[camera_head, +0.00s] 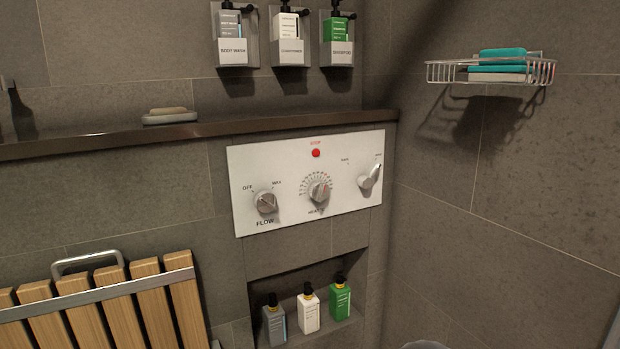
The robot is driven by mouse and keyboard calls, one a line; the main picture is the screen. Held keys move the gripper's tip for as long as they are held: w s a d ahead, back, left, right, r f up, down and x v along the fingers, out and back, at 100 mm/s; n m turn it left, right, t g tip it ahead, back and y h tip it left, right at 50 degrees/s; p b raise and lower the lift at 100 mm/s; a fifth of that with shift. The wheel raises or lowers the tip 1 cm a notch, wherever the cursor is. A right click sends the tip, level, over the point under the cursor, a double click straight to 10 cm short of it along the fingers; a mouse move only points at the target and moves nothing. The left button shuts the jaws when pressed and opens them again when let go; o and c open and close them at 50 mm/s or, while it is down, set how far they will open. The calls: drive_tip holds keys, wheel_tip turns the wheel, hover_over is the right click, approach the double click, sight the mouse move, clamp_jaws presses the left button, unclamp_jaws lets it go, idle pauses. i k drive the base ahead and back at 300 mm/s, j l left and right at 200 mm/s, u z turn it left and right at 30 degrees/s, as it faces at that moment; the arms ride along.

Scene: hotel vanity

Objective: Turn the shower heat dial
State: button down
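The shower heat dial (319,192) is a round metal knob at the middle of a white control panel (290,219) on the tiled wall. A ring of tick marks runs around its top, partly in red, and a "HEAT" label sits below it, partly covered by the knob. To its left is the flow dial (265,203), marked "OFF", "MAX" and "FLOW". To its right is a metal lever knob (368,181) with labels too small to read. A red stop button (316,153) sits above the heat dial. My gripper is not in view.
A dark ledge (100,140) with a soap dish (169,118) runs above the panel. A niche below holds several bottles (309,311). A slatted wooden seat (110,300) is at lower left. A wire basket (440,72) hangs right. The panel's front looks clear.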

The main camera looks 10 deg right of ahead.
sight(319, 191)
drive_tip(key=l, duration=0.1)
drive_tip(key=k+l+u, duration=0.2)
drive_tip(key=k, duration=0.35)
drive_tip(key=k+l+u, duration=0.2)
drive_tip(key=k, duration=0.4)
drive_tip(key=k+l+u, duration=0.2)
drive_tip(key=k, duration=0.4)
drive_tip(key=i, duration=2.55)
